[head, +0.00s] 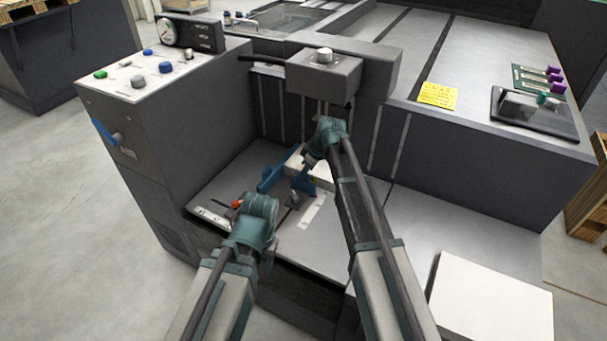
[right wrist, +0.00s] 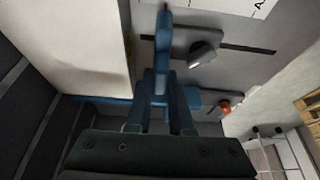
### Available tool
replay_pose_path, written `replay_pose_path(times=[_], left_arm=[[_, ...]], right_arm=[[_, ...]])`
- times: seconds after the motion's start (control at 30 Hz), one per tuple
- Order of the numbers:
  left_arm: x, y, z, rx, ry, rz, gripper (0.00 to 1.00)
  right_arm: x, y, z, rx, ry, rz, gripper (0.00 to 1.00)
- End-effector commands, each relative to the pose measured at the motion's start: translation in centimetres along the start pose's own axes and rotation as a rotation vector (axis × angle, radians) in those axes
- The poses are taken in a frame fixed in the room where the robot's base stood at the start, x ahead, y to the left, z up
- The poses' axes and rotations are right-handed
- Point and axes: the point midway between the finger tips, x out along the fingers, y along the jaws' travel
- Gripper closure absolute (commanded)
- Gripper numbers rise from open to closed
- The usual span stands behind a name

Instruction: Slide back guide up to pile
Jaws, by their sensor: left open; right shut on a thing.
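The pile (right wrist: 75,40) is a pale stack; in the head view a part of it (head: 322,172) shows behind my right gripper. The blue back guide (head: 304,184) stands at the pile's near side, on a grey foot with a dark knob (right wrist: 203,52) over a slot. My right gripper (head: 309,162) is shut on this guide (right wrist: 163,28). In the right wrist view a narrow strip of plate shows between guide and pile. My left gripper (head: 246,204) is open and low over the front left of the plate; its fingertips are mostly hidden.
Another blue guide (head: 270,178) stands left of the pile. An orange-red knob (head: 236,204) is beside my left gripper. A grey head block (head: 325,75) overhangs the pile. The control cabinet (head: 140,100) walls off the left. A white stack (head: 492,302) lies at front right.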

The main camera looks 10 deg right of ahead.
Motion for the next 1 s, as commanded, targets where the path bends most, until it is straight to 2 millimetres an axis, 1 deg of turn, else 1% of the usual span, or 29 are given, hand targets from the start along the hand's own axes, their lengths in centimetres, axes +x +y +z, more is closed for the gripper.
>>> replay_pose_path(times=[0.57, 0.67, 0.8, 0.83, 1.0], left_arm=[[0.0, 0.0, 0.0, 0.0, 0.0, 0.0, 0.5], [0.0, 0.0, 0.0, 0.0, 0.0, 0.0, 0.5], [0.0, 0.0, 0.0, 0.0, 0.0, 0.0, 0.5], [0.0, 0.0, 0.0, 0.0, 0.0, 0.0, 0.5], [0.0, 0.0, 0.0, 0.0, 0.0, 0.0, 0.5]], right_arm=[[0.0, 0.1, 0.0, 0.0, 0.0, 0.0, 1.0], [0.1, 1.2, -0.1, 0.001, -0.001, 0.0, 1.0], [0.1, 3.5, -0.1, 0.002, -0.001, 0.0, 1.0], [0.1, 3.8, -0.1, 0.002, -0.001, 0.0, 1.0], [0.0, 4.0, 0.0, 0.0, 0.0, 0.003, 1.0]])
